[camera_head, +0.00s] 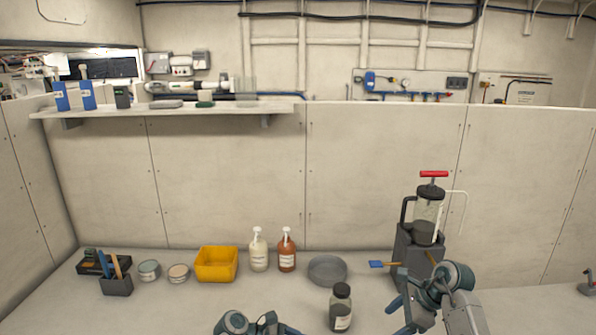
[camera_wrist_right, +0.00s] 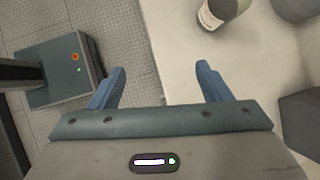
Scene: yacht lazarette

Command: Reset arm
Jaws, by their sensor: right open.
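My right arm reaches in at the lower right of the head view, and its gripper (camera_head: 408,306) is beside the grey block under the pump. In the right wrist view the right gripper (camera_wrist_right: 160,82) has its two blue fingers wide apart with nothing between them. Part of my left arm (camera_head: 250,323) shows at the bottom middle of the head view; its fingers are mostly cut off by the frame edge, so their state is unclear. A dark bottle with a pale label (camera_head: 341,308) stands on the counter between the two arms; a labelled bottle (camera_wrist_right: 218,10) also shows in the right wrist view.
The counter holds a yellow bin (camera_head: 216,264), a white pump bottle (camera_head: 258,250), an orange pump bottle (camera_head: 287,250), a grey round dish (camera_head: 327,270), two tins (camera_head: 149,270), a tool holder (camera_head: 117,286) and a red-handled pump (camera_head: 428,218). The counter's left front is clear.

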